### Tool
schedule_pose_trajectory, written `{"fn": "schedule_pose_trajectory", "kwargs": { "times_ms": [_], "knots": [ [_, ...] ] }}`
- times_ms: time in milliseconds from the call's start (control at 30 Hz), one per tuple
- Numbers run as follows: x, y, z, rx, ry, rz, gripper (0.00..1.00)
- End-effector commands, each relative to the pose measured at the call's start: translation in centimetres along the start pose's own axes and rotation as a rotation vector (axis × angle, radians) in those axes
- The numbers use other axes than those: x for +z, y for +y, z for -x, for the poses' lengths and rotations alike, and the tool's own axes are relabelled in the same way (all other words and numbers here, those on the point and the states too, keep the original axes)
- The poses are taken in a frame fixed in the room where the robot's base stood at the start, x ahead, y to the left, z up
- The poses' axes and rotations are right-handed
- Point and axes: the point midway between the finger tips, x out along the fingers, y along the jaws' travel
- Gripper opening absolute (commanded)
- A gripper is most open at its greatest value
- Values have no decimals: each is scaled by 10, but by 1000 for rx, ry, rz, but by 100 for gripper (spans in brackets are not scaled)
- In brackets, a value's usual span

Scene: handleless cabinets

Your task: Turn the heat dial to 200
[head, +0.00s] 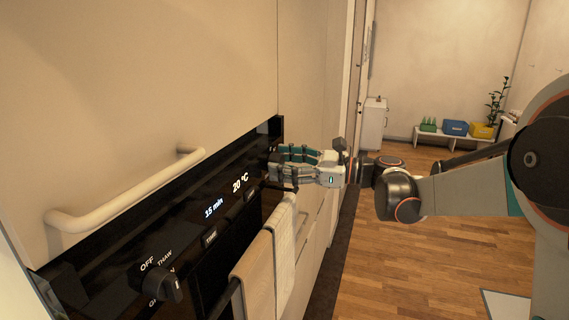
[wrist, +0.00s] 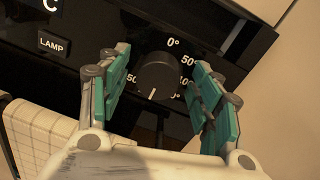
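The heat dial (wrist: 157,75) is a round black knob on the black oven panel, with white degree marks around it. 0° and 50° show at its upper right; other marks are partly covered by my fingers. Its white pointer line points down in the wrist view, and the mark there is hidden. The temperature display (head: 240,183) reads 20 °C. My gripper (wrist: 162,58) is open, with one teal-padded finger on each side of the dial and visible gaps between. In the head view my gripper (head: 278,166) is at the panel's far end and hides the dial.
A mode knob (head: 170,284) with OFF and THAW marks is at the panel's near end. The time display (head: 214,207) reads 15 min. Towels (head: 262,270) hang below the panel. A handle bar (head: 130,195) juts out above it. A LAMP button (wrist: 54,45) is left of the dial.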

Motion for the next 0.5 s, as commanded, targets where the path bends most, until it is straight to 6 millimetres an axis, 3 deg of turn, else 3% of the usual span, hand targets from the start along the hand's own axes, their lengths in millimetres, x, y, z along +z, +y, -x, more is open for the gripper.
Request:
{"fn": "schedule_pose_trajectory", "kwargs": {
  "times_ms": [267,500],
  "knots": [
    [0,0,5,-1,0,0,59],
    [0,-1,43,-4,0,0,59]
  ]
}}
